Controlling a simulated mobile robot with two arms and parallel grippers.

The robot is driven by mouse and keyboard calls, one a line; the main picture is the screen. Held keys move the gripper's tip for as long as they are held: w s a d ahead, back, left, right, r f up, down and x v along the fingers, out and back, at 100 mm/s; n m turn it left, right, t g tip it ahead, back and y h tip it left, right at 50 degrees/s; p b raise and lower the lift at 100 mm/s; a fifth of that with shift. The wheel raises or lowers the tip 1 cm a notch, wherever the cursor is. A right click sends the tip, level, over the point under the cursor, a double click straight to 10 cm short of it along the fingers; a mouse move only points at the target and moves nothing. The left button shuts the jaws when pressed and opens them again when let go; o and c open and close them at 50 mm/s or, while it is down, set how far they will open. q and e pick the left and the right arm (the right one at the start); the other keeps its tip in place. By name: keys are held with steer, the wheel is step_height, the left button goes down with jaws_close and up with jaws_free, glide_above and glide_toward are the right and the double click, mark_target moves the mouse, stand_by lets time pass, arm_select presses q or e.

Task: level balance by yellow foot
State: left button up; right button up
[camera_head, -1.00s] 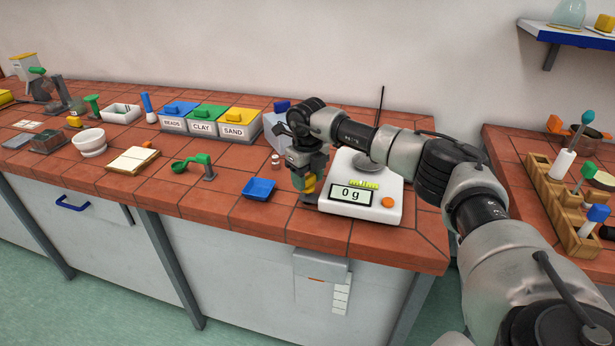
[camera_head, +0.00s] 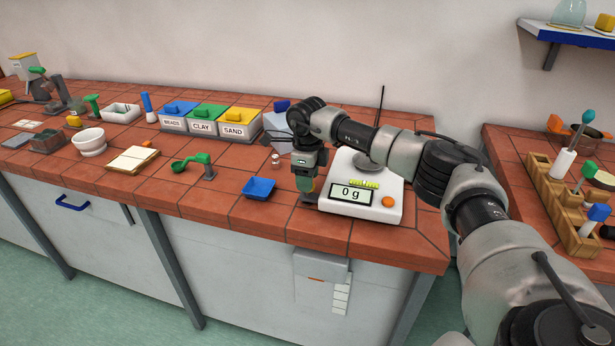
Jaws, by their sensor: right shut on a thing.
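The white balance (camera_head: 390,212) stands near the right end of the tiled bench. Its display (camera_head: 350,194) reads 0 g, and a yellow-green level strip (camera_head: 364,183) and an orange button (camera_head: 389,201) show on its top. My right gripper (camera_head: 306,186) points down at the balance's front left corner. It is shut on the yellow foot there, of which only a small yellowish patch (camera_head: 309,197) shows between and below the fingers. The fingers hide most of the foot. My left gripper is not in view.
A blue scoop tray (camera_head: 259,188) lies left of the gripper. A green spoon on a stand (camera_head: 197,162) and labelled bins (camera_head: 203,126) for beads, clay and sand stand farther left. A wooden rack (camera_head: 563,205) is on the right bench. The bench's front edge is close below the gripper.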

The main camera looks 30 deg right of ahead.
stand_by(0.3)
steer(key=o, duration=0.9)
step_height(320, 180, up, 11)
steer(key=shift+f+b, duration=0.1)
steer(key=shift+b, duration=0.6)
